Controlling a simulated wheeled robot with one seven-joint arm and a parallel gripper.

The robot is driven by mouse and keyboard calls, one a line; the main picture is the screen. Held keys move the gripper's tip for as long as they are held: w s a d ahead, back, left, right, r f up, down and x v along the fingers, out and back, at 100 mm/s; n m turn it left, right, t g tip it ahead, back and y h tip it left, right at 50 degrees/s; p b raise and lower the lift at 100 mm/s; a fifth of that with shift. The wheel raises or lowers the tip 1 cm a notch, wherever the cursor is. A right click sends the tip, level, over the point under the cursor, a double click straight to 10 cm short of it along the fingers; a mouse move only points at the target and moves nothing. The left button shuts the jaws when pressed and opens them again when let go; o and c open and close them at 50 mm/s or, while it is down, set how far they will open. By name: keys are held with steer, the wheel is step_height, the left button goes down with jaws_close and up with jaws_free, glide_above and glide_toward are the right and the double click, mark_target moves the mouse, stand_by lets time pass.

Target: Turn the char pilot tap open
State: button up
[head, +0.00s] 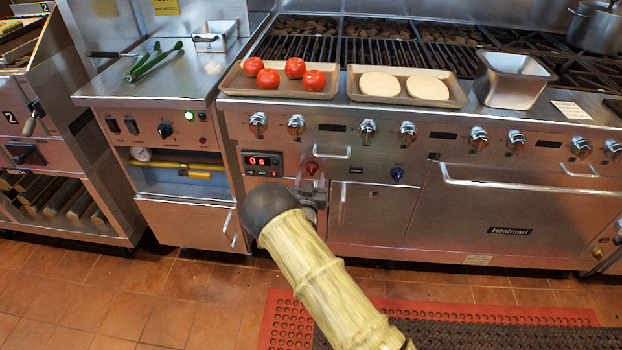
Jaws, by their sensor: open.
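No readable label shows which part is the char pilot tap. A small red knob (311,167) is on the front panel under the char grill, right of a red display. A similar blue knob (397,173) is further right. A yellow gas pipe (170,165) with a yellow handle (200,175) runs in the recess of the left unit. My gripper (313,184) is open and empty, just below the red knob in the picture. Whether it touches the knob cannot be told. My arm hides part of the cabinet below.
A tray of tomatoes (231,88), a tray with two pale rounds (455,100) and a steel pan (512,82) stand on the ledge above several chrome knobs. A steel bar handle (330,154) juts out near my gripper. A red mat (275,325) lies on the tiled floor.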

steer(key=shift+w, duration=0.65)
steer(key=c, duration=1)
steer(key=shift+o, duration=0.2)
